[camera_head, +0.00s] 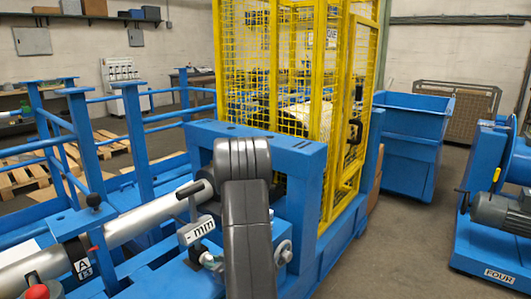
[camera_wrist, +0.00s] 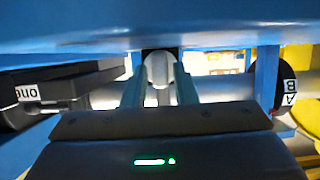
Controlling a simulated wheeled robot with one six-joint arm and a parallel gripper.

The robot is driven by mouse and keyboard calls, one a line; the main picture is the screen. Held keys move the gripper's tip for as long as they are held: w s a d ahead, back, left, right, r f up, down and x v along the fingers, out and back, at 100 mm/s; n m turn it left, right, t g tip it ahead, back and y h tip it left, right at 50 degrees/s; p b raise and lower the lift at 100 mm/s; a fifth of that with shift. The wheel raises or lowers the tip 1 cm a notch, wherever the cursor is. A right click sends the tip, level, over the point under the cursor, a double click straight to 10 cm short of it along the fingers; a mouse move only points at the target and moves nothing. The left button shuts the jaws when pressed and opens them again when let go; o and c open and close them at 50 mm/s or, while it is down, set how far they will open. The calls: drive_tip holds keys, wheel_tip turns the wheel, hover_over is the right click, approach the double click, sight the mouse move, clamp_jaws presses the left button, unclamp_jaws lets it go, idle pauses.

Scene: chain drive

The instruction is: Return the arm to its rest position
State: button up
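My grey arm (camera_head: 246,235) rises in the middle of the head view, in front of the blue machine frame; my gripper is hidden there. In the wrist view my gripper (camera_wrist: 160,80) has its two fingers apart. A pale grey rounded part (camera_wrist: 160,68) shows in the gap between them, with dark material around it. I see no clear grip on it, and I cannot tell whether the fingers touch it. A blue surface (camera_wrist: 90,32) fills the top of the wrist view, close above the fingers.
A yellow mesh cage (camera_head: 345,120) stands behind the arm. A blue bin (camera_head: 408,140) and a motor unit (camera_head: 500,212) stand right. A black box (camera_wrist: 50,95) sits left in the wrist view. Floor is clear at right.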

drive_tip(key=shift+w+a+p, duration=0.3)
drive_tip(key=shift+a+p, duration=0.1)
drive_tip(key=shift+p, duration=0.1)
drive_tip(key=shift+d+m+p, duration=0.15)
drive_tip(key=shift+m+p, duration=0.35)
drive_tip(key=shift+p, duration=0.45)
drive_tip(key=shift+m+g+y+p, duration=0.5)
drive_tip(key=shift+m+p, duration=0.1)
drive_tip(key=shift+p, duration=0.65)
drive_tip(key=shift+w+f+m+y+p, duration=0.15)
drive_tip(key=shift+m+y+p, duration=0.15)
drive_tip(key=shift+m+p, duration=0.55)
drive_tip(key=shift+n+g, duration=0.25)
drive_tip(key=shift+g, duration=0.05)
